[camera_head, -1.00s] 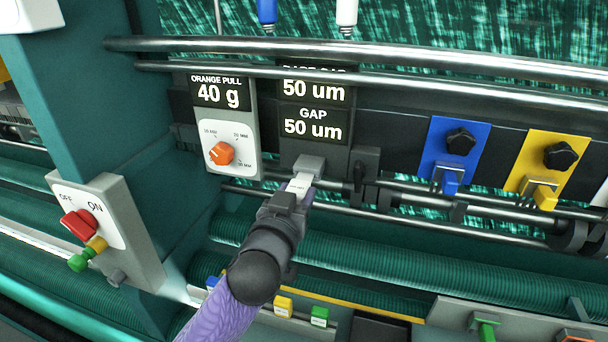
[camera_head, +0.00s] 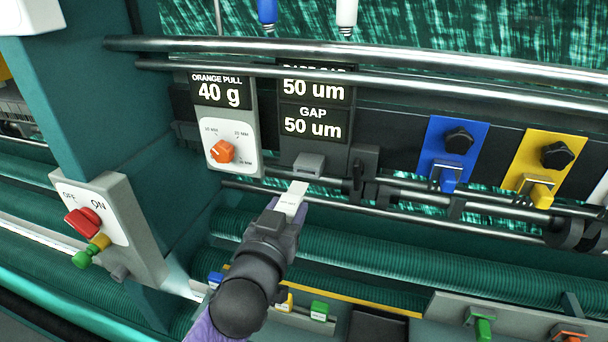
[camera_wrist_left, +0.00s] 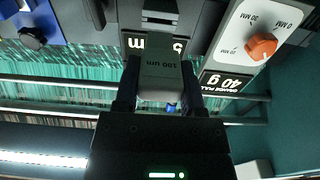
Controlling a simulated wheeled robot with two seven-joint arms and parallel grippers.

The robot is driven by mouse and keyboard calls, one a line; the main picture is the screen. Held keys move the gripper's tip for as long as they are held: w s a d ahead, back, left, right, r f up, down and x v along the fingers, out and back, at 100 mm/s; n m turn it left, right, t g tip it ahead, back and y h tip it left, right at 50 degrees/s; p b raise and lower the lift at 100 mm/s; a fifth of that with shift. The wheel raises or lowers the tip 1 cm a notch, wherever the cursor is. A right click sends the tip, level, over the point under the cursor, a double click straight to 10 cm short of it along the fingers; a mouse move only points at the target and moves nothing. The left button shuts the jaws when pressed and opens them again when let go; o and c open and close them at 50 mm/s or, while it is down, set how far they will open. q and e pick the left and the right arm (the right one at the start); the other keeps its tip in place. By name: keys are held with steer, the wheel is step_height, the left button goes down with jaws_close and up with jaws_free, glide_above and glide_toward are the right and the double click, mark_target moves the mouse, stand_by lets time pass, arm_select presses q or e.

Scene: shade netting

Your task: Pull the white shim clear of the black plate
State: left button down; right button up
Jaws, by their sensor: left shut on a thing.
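The white shim (camera_head: 292,197) is a thin flat strip between the fingers of my left gripper (camera_head: 281,212). The gripper is shut on its near end. The plate carries displays reading "50 um". In the left wrist view, the shim (camera_wrist_left: 160,76) shows in shade between the fingers with the marking "100 um". My right gripper is in neither view.
A white panel with an orange knob (camera_head: 222,152) is left of the plate, under a "40 g" display. A black clip (camera_head: 362,170) is just right of it. Steel rails (camera_head: 370,72) cross above. An ON/OFF box with a red switch (camera_head: 82,222) is at left.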

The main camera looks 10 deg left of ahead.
arm_select(q)
steer(key=s, duration=0.4)
steer(key=shift+p, duration=0.35)
